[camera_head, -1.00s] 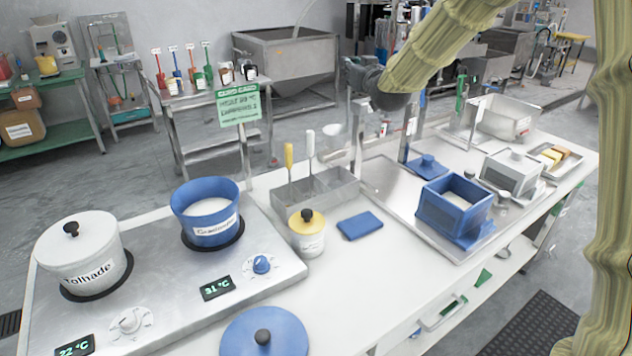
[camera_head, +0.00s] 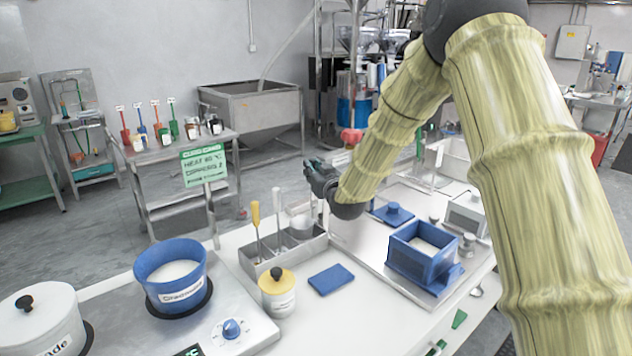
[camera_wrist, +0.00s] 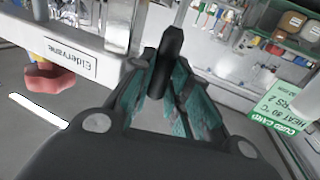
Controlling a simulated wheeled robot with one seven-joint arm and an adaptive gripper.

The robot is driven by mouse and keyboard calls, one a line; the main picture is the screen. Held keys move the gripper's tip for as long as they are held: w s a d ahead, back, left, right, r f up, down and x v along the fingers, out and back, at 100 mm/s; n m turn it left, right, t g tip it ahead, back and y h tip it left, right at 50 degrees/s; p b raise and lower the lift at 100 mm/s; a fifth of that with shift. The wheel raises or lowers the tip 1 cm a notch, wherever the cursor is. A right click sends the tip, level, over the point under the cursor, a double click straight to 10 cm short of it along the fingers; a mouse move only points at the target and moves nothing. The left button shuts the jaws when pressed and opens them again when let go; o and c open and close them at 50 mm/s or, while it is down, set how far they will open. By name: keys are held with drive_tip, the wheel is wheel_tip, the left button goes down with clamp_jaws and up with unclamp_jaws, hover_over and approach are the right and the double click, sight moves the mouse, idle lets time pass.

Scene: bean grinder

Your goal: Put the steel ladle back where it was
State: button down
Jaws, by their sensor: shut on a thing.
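My gripper (camera_head: 322,178) is above the right end of the steel utensil rack (camera_head: 290,255). In the wrist view its teal fingers (camera_wrist: 165,85) are shut on a dark upright handle (camera_wrist: 168,50), which looks like the steel ladle's. In the head view a pale rounded piece (camera_head: 300,223), probably the ladle's bowl, shows below the gripper at the rack's right end. I cannot tell whether it is inside the rack or just above or behind it. A yellow-handled tool (camera_head: 256,218) and a white-handled tool (camera_head: 277,203) stand in the rack's other part.
A yellow-lidded jar (camera_head: 277,293) stands in front of the rack, with a blue pad (camera_head: 331,280) beside it. The blue pot (camera_head: 170,275) is on the hotplate at left. A green sign (camera_head: 203,163) stands behind. A blue box (camera_head: 424,252) is on the steel tray at right.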

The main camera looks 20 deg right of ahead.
drive_tip(key=shift+s+d+f, duration=0.1)
drive_tip(key=shift+d+f, duration=0.1)
drive_tip(key=shift+f, duration=1.7)
drive_tip(key=shift+f, duration=0.15)
drive_tip(key=c, duration=1.6)
unclamp_jaws()
drive_tip(key=shift+c, duration=0.2)
drive_tip(key=s+b, duration=0.1)
drive_tip(key=s, duration=1.1)
drive_tip(key=shift+d+r, duration=0.2)
